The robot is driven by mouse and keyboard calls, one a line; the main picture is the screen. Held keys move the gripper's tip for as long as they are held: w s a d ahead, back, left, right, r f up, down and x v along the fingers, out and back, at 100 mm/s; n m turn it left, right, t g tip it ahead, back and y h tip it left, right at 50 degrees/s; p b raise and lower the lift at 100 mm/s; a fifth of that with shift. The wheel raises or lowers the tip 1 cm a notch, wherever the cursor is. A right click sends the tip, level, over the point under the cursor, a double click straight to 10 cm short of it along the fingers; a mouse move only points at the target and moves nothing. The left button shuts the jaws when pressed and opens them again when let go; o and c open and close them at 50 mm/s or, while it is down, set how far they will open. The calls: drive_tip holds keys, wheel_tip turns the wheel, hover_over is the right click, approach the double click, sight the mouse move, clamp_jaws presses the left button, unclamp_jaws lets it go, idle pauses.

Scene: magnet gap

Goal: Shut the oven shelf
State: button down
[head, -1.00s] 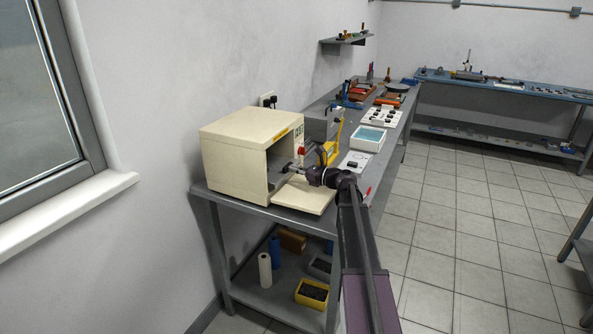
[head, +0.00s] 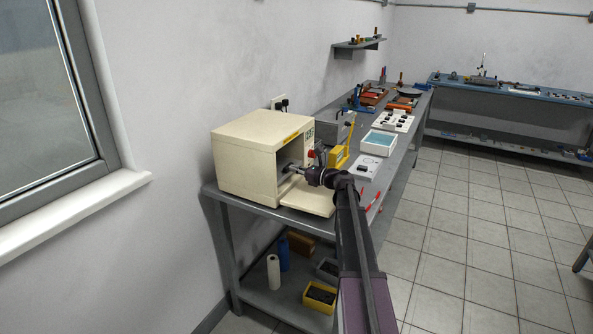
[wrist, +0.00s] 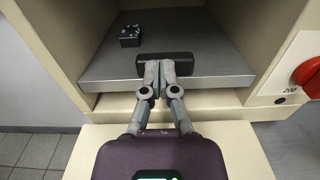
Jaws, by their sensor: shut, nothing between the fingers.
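The cream oven (head: 242,158) stands at the near end of the grey bench, its front open and its door (head: 308,198) folded down flat. In the wrist view the grey metal shelf (wrist: 205,70) lies inside the oven cavity, with a dark handle (wrist: 186,60) along its front. My gripper (wrist: 159,68) is shut, its fingertips up against the handle, with nothing between them. A small dark block (wrist: 130,36) sits on the shelf's back left. In the head view my gripper (head: 287,170) reaches into the oven opening and the shelf is mostly hidden.
A red knob (wrist: 308,76) is on the oven's front panel to the right. Beside the oven stand a yellow-fronted device (head: 337,157) and a white tray (head: 378,143). A yellow bin (head: 320,296) is on the lower shelf.

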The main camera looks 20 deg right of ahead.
drive_tip(key=shift+w+a+r, duration=0.1)
drive_tip(key=shift+w+a, duration=0.15)
drive_tip(key=shift+a, duration=0.05)
drive_tip(key=shift+s+d, duration=0.1)
drive_tip(key=shift+d, duration=0.05)
drive_tip(key=shift+s+d, duration=0.25)
drive_tip(key=shift+s, duration=0.2)
drive_tip(key=v, duration=1.3)
drive_tip(key=shift+s+d, duration=0.1)
drive_tip(key=shift+d, duration=0.1)
